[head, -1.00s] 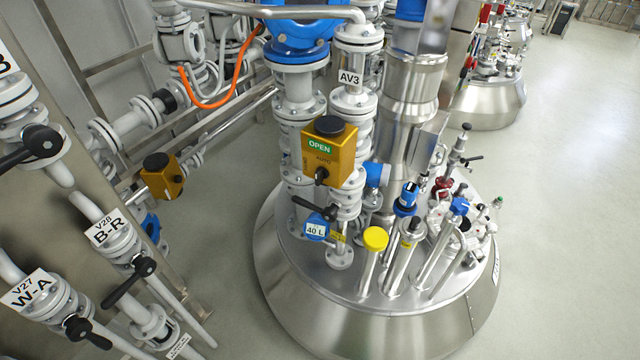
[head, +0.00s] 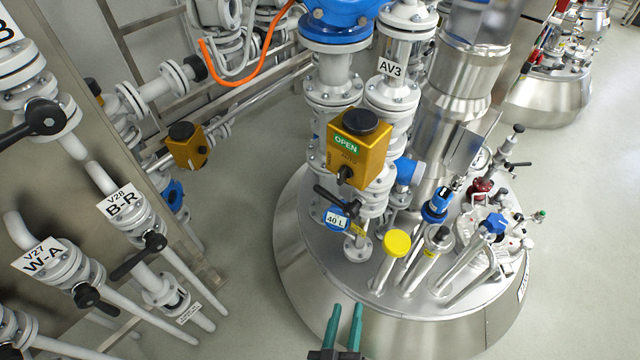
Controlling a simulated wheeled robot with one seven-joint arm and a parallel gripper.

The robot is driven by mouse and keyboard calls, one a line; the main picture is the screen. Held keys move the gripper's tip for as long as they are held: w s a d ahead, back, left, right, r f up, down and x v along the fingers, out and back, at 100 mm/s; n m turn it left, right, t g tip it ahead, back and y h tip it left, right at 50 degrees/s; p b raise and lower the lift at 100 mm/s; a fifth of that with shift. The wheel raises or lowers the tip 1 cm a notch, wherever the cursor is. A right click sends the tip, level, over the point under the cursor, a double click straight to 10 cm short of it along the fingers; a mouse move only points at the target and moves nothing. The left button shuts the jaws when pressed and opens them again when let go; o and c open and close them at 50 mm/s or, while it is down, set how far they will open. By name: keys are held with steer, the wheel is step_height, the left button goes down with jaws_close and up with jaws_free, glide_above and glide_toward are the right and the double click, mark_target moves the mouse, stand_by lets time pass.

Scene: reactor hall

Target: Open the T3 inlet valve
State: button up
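No label reading T3 is legible, so I cannot tell for certain which valve is the T3 inlet valve. A yellow actuator box (head: 358,147) marked OPEN sits on the pipework under the AV3 label (head: 391,68), above a steel vessel (head: 290,232). Below the box, a black lever handle (head: 331,196) slants on a small valve beside a blue 40 L display (head: 336,219). My gripper (head: 345,306) shows at the bottom centre, its two teal fingers apart and empty. In the picture it is below the lever, over the vessel's front side.
At left, valves V28 B-R (head: 122,204) and V27 W-A (head: 47,258) carry black handles on sloping pipes. A yellow-capped tube (head: 397,243) and other fittings stand on the vessel lid. Another yellow box (head: 187,147) sits behind. Floor is clear at right.

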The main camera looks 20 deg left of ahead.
steer(key=w+a+r+n+y, duration=0.1)
steer(key=w+a+n, duration=0.3)
steer(key=w, duration=0.7)
steer(key=w+a+r+n+y, duration=0.1)
steer(key=w+a+n+y, duration=0.1)
steer(key=w+a+n, duration=0.3)
steer(key=w+a+r+n+y, duration=0.1)
steer(key=w+a+n, duration=0.4)
steer(key=w, duration=1.3)
steer(key=a+y, duration=0.1)
steer(key=a, duration=0.3)
steer(key=shift+r+g+y, duration=0.2)
steer(key=shift+g+y, duration=0.1)
steer(key=shift+g, duration=0.1)
steer(key=shift+a, duration=0.1)
steer(key=shift+c, duration=0.2)
jaws_close()
